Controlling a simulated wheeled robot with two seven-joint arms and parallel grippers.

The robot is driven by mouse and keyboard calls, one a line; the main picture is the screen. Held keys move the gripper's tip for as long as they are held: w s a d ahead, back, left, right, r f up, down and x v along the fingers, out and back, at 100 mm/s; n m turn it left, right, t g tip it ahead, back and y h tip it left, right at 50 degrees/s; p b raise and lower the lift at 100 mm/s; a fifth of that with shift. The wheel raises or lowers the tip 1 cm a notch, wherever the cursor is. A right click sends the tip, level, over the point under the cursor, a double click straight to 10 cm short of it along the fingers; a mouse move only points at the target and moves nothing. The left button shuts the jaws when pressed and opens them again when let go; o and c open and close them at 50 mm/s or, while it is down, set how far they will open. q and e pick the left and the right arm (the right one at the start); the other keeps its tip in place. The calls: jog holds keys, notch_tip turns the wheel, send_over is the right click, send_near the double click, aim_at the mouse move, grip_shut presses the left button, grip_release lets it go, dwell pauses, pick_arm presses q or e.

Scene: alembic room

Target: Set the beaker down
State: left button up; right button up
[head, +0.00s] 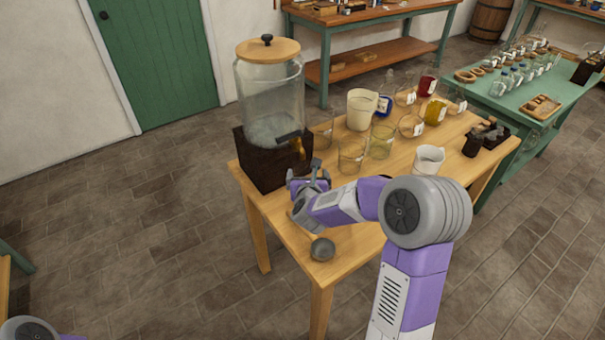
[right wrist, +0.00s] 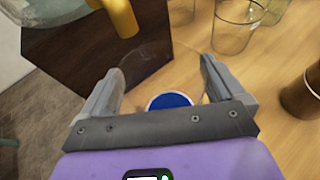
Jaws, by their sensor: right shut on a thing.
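My right gripper (head: 308,174) is at the near left part of the wooden table (head: 283,222), low in front of the glass dispenser (head: 270,95). Its fingers (right wrist: 161,82) stand apart, shut on a clear glass beaker that shows only as faint edges (right wrist: 124,76) between them. The beaker is hard to make out in the head view, and I cannot tell whether its base touches the table. The dispenser's brass tap (right wrist: 122,16) is just beyond the fingers in the right wrist view. My left gripper is not in view.
The dispenser's dark wooden stand (head: 262,164) is close to the right gripper. Clear glasses (head: 351,155), a cream jug (head: 361,108) and a white mug (head: 429,159) stand farther right. A blue disc (right wrist: 169,101) shows below the fingers.

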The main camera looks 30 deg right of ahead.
aim_at(302, 173)
jog(key=w, duration=0.3)
jog(key=shift+a, duration=0.1)
jog(key=shift+s+f, duration=0.1)
jog(key=shift+f, duration=0.5)
jog(key=shift+f+b, duration=0.15)
jog(key=shift+b, duration=0.2)
jog(key=o, duration=1.1)
jog(key=shift+o, duration=0.3)
